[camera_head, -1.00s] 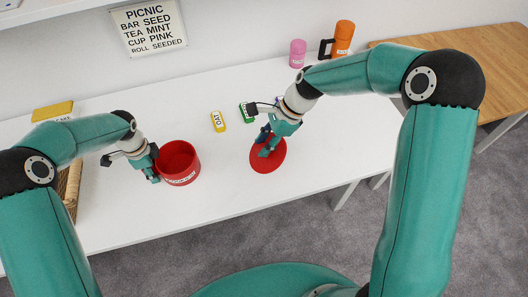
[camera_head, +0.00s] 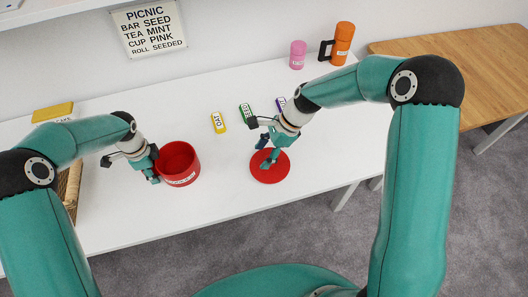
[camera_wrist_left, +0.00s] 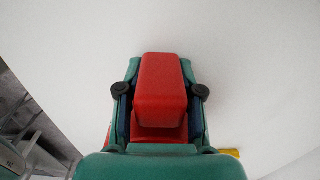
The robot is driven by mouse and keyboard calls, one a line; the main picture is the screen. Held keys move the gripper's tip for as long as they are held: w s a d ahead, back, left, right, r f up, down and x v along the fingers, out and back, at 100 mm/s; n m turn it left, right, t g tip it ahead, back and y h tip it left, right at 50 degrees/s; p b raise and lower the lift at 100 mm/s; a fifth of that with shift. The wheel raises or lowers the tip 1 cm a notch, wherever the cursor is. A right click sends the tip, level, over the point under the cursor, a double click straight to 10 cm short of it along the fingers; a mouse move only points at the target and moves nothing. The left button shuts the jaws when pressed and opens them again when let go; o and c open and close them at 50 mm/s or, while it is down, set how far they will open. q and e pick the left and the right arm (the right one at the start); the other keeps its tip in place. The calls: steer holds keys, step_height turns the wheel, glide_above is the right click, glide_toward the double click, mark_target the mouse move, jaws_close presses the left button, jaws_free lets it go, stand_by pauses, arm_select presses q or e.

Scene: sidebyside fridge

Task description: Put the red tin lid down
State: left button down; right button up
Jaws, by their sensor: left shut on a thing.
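The red tin (camera_head: 181,172) stands upright and open-topped on the white table. My left gripper (camera_head: 153,170) is at its left side. In the left wrist view my left gripper (camera_wrist_left: 160,105) is shut on a red block-shaped part of the tin (camera_wrist_left: 162,85). The round red tin lid (camera_head: 282,173) is to the right of the tin, near the table's front edge, and looks flat. My right gripper (camera_head: 268,160) points down at the lid's middle and appears shut on it. The fingers hide the grip, and I cannot tell whether the lid touches the table.
Yellow (camera_head: 218,123), green (camera_head: 246,113) and purple (camera_head: 280,103) labelled items lie behind the lid. A pink cup (camera_head: 298,55) and an orange mug (camera_head: 342,43) stand at the back. A basket (camera_head: 72,185) is at the left. The table between tin and lid is clear.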

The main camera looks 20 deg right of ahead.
steer(key=v, duration=1.2)
steer(key=shift+r, duration=0.15)
arm_select(q)
steer(key=c, duration=0.7)
jaws_free()
steer(key=shift+r, duration=0.1)
step_height(320, 180, up, 12)
steer(key=shift+f, duration=0.15)
